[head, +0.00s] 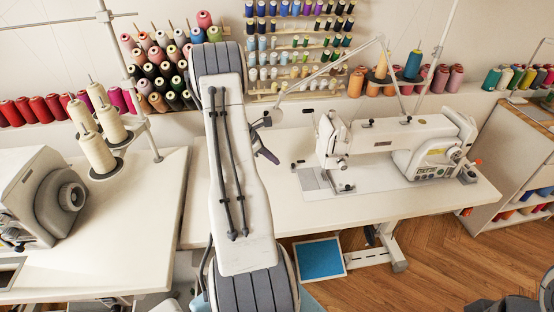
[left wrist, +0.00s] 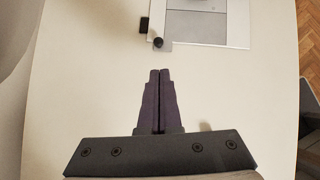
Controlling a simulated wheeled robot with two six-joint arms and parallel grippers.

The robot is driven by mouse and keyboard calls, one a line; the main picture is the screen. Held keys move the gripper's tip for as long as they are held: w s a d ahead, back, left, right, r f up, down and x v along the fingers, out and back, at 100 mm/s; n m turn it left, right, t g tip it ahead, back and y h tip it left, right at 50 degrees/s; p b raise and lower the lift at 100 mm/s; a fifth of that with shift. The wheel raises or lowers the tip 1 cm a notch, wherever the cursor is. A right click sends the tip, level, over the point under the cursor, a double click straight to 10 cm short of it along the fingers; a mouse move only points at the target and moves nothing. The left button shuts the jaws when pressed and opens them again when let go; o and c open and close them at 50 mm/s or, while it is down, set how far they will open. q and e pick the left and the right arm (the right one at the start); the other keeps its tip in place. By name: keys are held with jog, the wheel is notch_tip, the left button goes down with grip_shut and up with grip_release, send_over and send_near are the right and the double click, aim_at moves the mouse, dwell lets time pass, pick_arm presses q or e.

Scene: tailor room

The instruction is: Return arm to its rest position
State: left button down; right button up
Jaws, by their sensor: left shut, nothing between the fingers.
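My left arm (head: 235,170) rises through the middle of the head view, in front of the white sewing table. My left gripper (head: 266,145) shows small and dark just right of the arm, over the table top. In the left wrist view its two dark fingers (left wrist: 159,92) lie side by side, shut with nothing between them. The white table top (left wrist: 95,80) fills most of that view below the fingers. My right gripper is not in either view.
A white sewing machine (head: 390,140) stands on the table right of my gripper, with a thin lamp arm (head: 330,68) above. Another machine (head: 45,195) and thread cones (head: 97,150) stand on the left table. Thread racks (head: 300,45) line the wall. A blue-topped box (head: 320,258) lies below.

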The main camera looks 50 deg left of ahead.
pick_arm(q)
jog(key=shift+s+r, duration=0.2)
jog(key=shift+r, duration=0.35)
jog(key=shift+s+r, duration=0.15)
jog(key=shift+r, duration=0.4)
jog(key=v, duration=0.6)
jog(key=shift+s+a, duration=0.3)
jog(key=shift+a, duration=0.05)
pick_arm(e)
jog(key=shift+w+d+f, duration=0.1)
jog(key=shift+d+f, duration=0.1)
pick_arm(q)
jog(key=shift+f, duration=0.1)
